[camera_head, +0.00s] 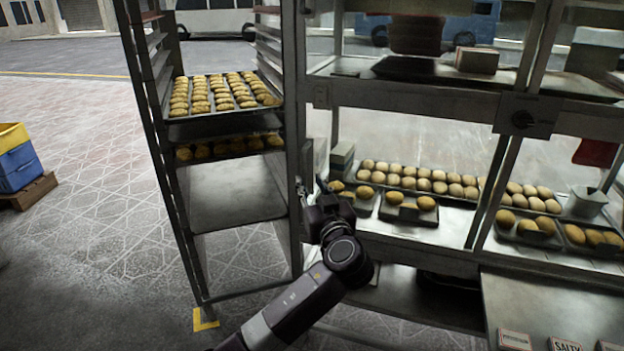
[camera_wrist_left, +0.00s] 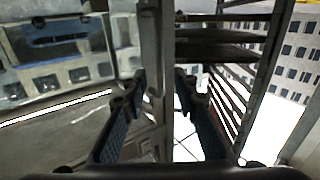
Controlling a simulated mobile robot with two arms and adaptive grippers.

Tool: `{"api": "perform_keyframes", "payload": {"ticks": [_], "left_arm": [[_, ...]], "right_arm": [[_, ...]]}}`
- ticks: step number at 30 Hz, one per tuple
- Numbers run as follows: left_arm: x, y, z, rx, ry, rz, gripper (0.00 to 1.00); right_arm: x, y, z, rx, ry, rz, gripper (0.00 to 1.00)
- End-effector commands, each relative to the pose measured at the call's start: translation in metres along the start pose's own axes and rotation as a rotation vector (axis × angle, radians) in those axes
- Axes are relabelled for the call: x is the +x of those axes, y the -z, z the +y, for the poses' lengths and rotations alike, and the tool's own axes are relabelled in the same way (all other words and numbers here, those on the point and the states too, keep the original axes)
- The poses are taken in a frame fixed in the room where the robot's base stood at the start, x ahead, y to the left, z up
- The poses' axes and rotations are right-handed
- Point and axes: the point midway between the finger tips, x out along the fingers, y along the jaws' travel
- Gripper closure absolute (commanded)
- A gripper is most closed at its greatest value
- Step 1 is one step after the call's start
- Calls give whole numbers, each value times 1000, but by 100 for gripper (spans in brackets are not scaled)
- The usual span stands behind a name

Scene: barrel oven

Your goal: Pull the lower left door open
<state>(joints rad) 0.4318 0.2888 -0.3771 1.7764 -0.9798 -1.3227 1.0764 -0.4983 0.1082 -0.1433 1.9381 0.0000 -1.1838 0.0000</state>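The lower left door (camera_head: 440,128) seems to be the clear pane in the lower tier of the metal display case, with trays of buns behind it. It looks closed, but the clear pane makes this hard to tell. My left gripper (camera_head: 318,192) is at the left edge of this section, by the upright post. In the left wrist view my left gripper (camera_wrist_left: 158,82) has its two fingers apart, with a grey vertical metal bar (camera_wrist_left: 152,50) between and beyond the tips. I cannot tell whether the fingers touch it. My right gripper is not in view.
A tall rack (camera_head: 208,232) with trays of pastries (camera_head: 220,95) stands close left of the case. A counter (camera_head: 560,300) with small signs is at the lower right. Blue and yellow crates (camera_head: 18,160) are at far left. Floor between rack and crates is clear.

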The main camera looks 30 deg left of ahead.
Motion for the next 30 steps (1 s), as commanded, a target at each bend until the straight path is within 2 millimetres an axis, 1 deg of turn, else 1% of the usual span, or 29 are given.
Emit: {"api": "perform_keyframes", "payload": {"ticks": [1,6,9,12,16,23,26,30], "left_arm": [[8,1,-1,4,3,1,73],[37,0,0,6,1,0,73],[51,0,0,6,1,-1,73],[62,-1,0,7,-1,-2,73],[68,-1,0,6,-2,-3,73],[69,-2,0,6,-2,-5,73],[69,-2,0,6,-2,-5,82],[69,-2,0,6,-2,-5,98]], "right_arm": [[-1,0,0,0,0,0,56],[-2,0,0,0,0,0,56],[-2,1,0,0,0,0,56],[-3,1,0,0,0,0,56],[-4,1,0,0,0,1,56],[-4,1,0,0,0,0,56],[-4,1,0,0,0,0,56],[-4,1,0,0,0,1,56]]}}
